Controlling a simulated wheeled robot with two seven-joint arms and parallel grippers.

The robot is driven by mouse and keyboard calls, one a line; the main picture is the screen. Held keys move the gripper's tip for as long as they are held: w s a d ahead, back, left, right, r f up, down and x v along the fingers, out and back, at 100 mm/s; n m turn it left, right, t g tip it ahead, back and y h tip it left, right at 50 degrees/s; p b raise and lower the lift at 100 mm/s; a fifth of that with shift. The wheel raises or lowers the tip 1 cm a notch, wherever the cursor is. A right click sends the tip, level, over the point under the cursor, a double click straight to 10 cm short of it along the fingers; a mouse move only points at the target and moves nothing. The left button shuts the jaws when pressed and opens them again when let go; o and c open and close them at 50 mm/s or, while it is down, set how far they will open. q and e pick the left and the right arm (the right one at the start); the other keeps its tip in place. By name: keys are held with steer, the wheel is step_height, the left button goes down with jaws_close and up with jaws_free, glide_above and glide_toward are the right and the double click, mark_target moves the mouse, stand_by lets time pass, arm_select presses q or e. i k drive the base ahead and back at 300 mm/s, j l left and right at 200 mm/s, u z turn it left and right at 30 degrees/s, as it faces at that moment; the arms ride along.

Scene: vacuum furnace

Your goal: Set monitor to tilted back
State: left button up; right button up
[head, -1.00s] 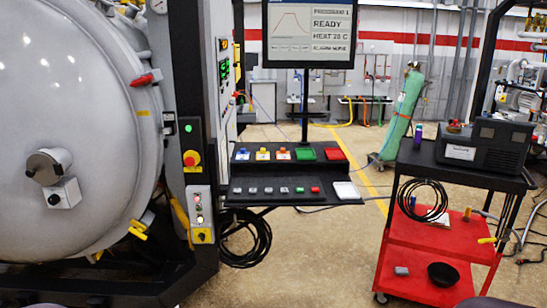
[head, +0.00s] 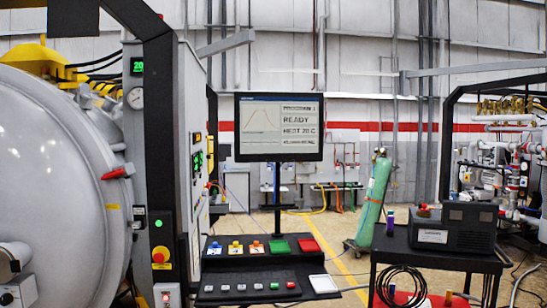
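The monitor (head: 278,127) stands on a thin dark post (head: 277,200) behind the control console (head: 262,265), near the middle of the head view. Its screen faces me and shows a red curve and the text "READY". It looks close to upright; I cannot tell a small tilt from this view. Neither of my grippers shows in the head view.
The large grey furnace (head: 55,170) and its dark frame (head: 160,120) fill the left side. A black and red cart (head: 440,255) carrying a dark box (head: 455,226) stands at the right. A green gas cylinder (head: 375,200) stands behind it. Floor shows between console and cart.

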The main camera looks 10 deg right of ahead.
mark_target(283, 126)
steer(key=i+l, duration=0.25)
steer(key=i, duration=0.2)
steer(key=i+l, duration=0.25)
steer(key=i, duration=0.2)
